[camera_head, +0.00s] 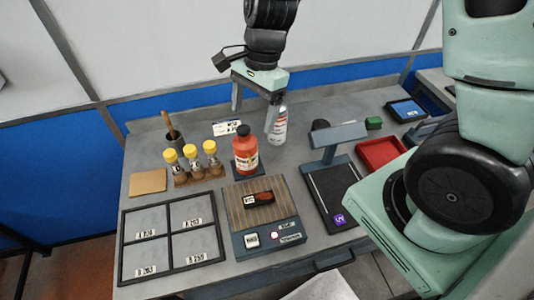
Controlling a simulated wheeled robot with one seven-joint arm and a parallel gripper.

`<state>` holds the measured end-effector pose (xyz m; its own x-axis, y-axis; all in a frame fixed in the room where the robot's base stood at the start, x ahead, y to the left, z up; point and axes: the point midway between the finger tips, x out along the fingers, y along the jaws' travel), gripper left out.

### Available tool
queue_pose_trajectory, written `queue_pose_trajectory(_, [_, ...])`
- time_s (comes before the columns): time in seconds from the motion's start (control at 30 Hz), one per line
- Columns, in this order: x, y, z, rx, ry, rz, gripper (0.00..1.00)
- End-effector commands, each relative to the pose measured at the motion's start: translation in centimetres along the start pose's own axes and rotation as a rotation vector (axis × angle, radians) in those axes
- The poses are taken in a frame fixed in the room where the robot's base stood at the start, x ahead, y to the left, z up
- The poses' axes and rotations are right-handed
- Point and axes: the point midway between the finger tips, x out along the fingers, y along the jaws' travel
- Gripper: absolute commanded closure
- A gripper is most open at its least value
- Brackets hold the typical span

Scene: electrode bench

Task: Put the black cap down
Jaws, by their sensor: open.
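My gripper (254,108) hangs over the back of the bench with its two fingers apart and nothing visible between them. It is above and behind an orange-red bottle with a dark top (245,152). The right finger overlaps a white spray bottle (280,126) in the picture. A small dark rounded thing (320,125) rests on the bench behind the lamp stand, right of the spray bottle. It may be the black cap, but it is partly hidden and too small to tell.
A hotplate (286,229) bears a dark labelled piece (258,198). Yellow-capped vials (190,154) stand in a rack at left, behind a four-part tray (120,246). A lamp stand (338,136), red tray (383,153) and green block (373,123) are at right.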

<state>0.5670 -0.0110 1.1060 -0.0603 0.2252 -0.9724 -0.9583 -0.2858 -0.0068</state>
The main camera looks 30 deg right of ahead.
Motion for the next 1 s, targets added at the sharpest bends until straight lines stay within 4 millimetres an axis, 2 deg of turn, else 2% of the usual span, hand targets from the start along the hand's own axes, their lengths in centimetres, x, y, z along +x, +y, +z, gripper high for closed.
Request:
queue_pose_trajectory(0.03, [-1.0,1.6,3.4,-0.258,0.001,0.007,0.20])
queue_pose_trajectory(0.1, [-2.0,4.2,6.9,-0.623,0.013,0.026,0.20])
queue_pose_trajectory(0.2, [-3.0,8.0,10.5,-1.105,0.042,0.060,0.20])
queue_pose_trajectory(0.3, [-3.6,11.2,12.4,-1.494,0.077,0.102,0.20])
queue_pose_trajectory(0.4, [-4.0,13.4,13.2,-1.762,0.106,0.141,0.20])
queue_pose_trajectory(0.5, [-4.1,14.6,13.6,-1.909,0.123,0.166,0.20])
queue_pose_trajectory(0.57, [-4.2,14.9,13.6,-1.948,0.128,0.174,0.20])
queue_pose_trajectory(0.87, [-4.2,14.9,13.6,-1.956,0.127,0.176,0.20])
queue_pose_trajectory(1.0, [-2.3,14.9,13.1,-1.954,0.127,0.176,0.20])
